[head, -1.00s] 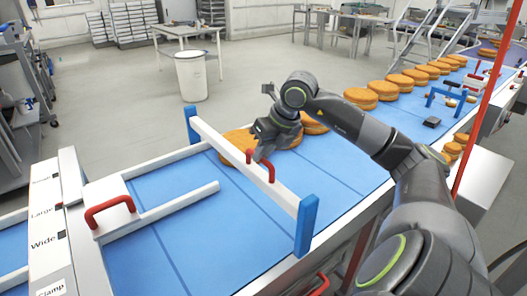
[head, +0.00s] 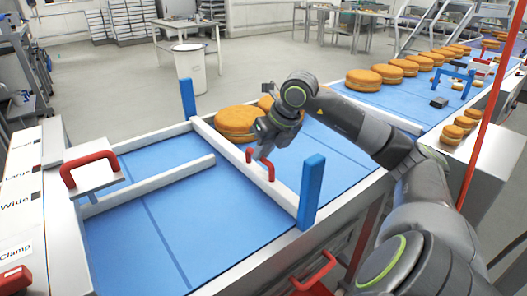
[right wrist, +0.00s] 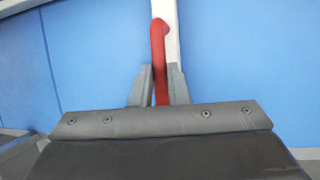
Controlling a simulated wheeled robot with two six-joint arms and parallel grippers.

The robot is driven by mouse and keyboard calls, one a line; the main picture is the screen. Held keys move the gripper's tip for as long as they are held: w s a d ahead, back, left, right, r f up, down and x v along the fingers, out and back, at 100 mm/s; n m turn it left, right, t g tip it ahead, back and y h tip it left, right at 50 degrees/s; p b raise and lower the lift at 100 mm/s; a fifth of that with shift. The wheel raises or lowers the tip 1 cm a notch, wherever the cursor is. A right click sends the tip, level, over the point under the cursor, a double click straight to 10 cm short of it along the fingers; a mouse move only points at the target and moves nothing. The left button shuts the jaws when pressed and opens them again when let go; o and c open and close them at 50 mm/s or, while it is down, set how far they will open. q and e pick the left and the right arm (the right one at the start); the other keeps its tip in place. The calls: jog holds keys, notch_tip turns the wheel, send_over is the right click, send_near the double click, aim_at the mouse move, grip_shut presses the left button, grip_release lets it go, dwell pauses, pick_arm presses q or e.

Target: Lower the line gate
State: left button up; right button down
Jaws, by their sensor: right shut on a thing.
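The line gate is a white bar (head: 222,145) with a red handle (head: 271,171), set between two blue posts (head: 311,192). The bar sits low between the posts, at about belt level. My right gripper (head: 262,153) is at the handle, partly hiding it. In the right wrist view the fingers (right wrist: 160,90) are closed on both sides of the red handle (right wrist: 157,45), with the white bar beyond. My left gripper is not in view.
Filled rounds (head: 237,123) stand on the blue belt just behind the gate, and more (head: 388,74) line up farther back. A white guide with a red handle (head: 90,168) lies in front of the gate at the left. A red pole (head: 490,105) stands at the right.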

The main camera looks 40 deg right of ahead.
jog(key=shift+s+f, duration=0.1)
jog(key=shift+f, duration=0.15)
jog(key=c, duration=1.4)
grip_release()
jog(key=shift+d+r, duration=0.15)
jog(key=shift+r, duration=0.3)
jog(key=b+v, duration=0.3)
jog(key=v, duration=1.3)
jog(key=shift+r, duration=0.2)
jog(key=shift+s, duration=0.1)
